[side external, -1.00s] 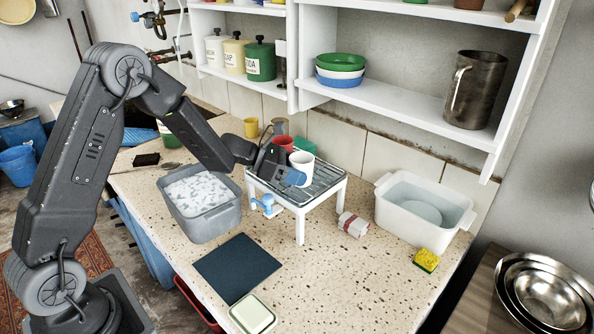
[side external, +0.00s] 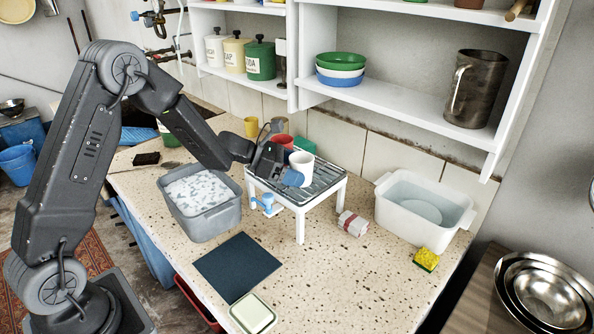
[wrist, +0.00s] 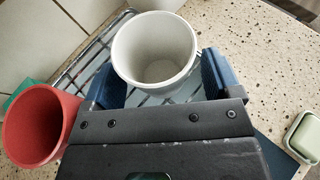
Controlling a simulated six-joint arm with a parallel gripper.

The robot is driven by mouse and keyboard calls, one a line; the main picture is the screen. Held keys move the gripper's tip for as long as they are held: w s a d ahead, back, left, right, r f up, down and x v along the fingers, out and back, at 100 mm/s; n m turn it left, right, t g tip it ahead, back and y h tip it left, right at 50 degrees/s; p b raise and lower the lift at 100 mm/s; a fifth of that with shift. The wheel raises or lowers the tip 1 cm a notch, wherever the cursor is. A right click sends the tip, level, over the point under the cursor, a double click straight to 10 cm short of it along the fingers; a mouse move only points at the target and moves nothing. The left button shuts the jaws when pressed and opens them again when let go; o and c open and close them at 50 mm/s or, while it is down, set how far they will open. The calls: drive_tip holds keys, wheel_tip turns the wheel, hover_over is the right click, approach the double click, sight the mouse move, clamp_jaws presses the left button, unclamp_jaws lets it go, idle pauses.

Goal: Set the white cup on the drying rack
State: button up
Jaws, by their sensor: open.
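The white cup (side external: 301,167) stands upright on the drying rack (side external: 335,181), a wire rack on a white stand. In the wrist view the cup (wrist: 155,52) shows its open mouth and empty inside. My gripper (side external: 293,176) is low over the rack at the cup. In the wrist view the blue fingers of my gripper (wrist: 162,82) are spread apart, one on each side of the cup's near part, with gaps visible. A red cup (wrist: 38,125) is left of my gripper, and it also shows in the side view (side external: 284,141).
A grey basin of suds (side external: 205,222) stands left of the rack. A white tub (side external: 424,205), a yellow sponge (side external: 426,260) and a wrapped bundle (side external: 352,223) lie to the right. A dark mat (side external: 238,267) and a soap dish (side external: 252,313) are in front. A shelf (side external: 400,108) hangs behind.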

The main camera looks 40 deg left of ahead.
drive_tip(key=v, duration=1.1)
drive_tip(key=s+d+r+m+g+y, duration=0.1)
drive_tip(key=s+d+r+m+g, duration=0.55)
drive_tip(key=s+d+m, duration=0.5)
drive_tip(key=s+r+m+t+y, duration=0.2)
drive_tip(key=s+m+y, duration=0.6)
drive_tip(key=s+m, duration=0.5)
drive_tip(key=shift+s+d+r+m+t, duration=0.2)
drive_tip(key=shift+d+r+m+t, duration=0.15)
drive_tip(key=shift+m, duration=1.2)
